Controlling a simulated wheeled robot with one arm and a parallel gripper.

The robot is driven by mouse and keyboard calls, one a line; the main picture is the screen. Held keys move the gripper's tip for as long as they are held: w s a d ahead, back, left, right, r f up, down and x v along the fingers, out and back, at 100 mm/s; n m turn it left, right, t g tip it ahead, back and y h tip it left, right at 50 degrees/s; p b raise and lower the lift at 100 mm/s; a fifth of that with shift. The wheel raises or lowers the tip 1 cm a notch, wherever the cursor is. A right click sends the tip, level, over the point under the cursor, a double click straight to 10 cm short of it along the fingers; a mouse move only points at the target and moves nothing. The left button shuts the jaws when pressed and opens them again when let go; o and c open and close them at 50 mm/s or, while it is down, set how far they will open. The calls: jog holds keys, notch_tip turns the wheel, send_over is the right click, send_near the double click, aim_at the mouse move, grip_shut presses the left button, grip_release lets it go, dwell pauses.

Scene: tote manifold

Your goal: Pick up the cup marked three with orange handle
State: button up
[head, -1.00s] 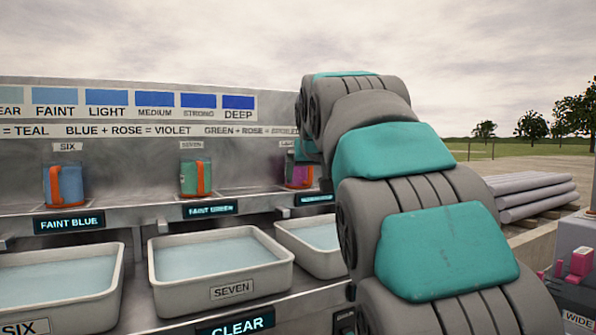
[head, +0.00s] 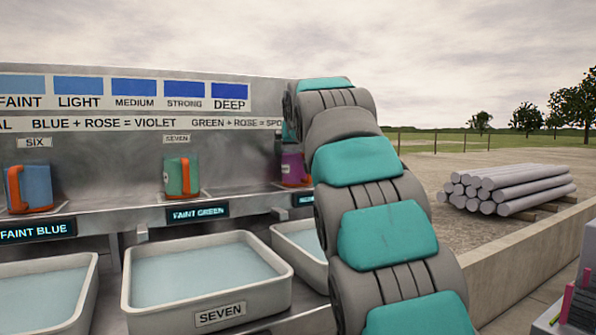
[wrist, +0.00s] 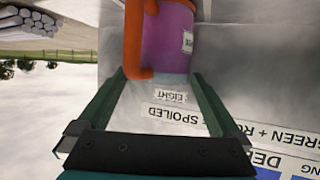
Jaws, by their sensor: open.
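No cup marked three can be made out in either view. A purple cup with an orange handle (wrist: 172,40) shows in the wrist view, upside down, by the wall sign EIGHT. The mark on its label is too small to read. It is partly hidden behind my arm in the head view (head: 291,172). My gripper (wrist: 157,80) is open, its two fingers pointing toward this cup, with nothing held. In the head view a green cup with an orange handle (head: 176,176) stands under SEVEN, and a blue cup with an orange handle (head: 38,186) under SIX.
A tub marked SEVEN (head: 207,314) stands on the lower ledge, with other tubs beside it (head: 302,240) and at left. The cup shelf has a metal back wall with a colour chart. A concrete wall (head: 520,250) and a log pile (head: 505,188) are at right.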

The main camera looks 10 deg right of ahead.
jog(key=shift+x, duration=0.8)
jog(key=shift+s, duration=0.1)
jog(key=c, duration=1.1)
jog(key=shift+c, duration=0.2)
jog(key=shift+r, duration=0.1)
jog(key=shift+r+p, duration=0.65)
jog(key=shift+r, duration=0.95)
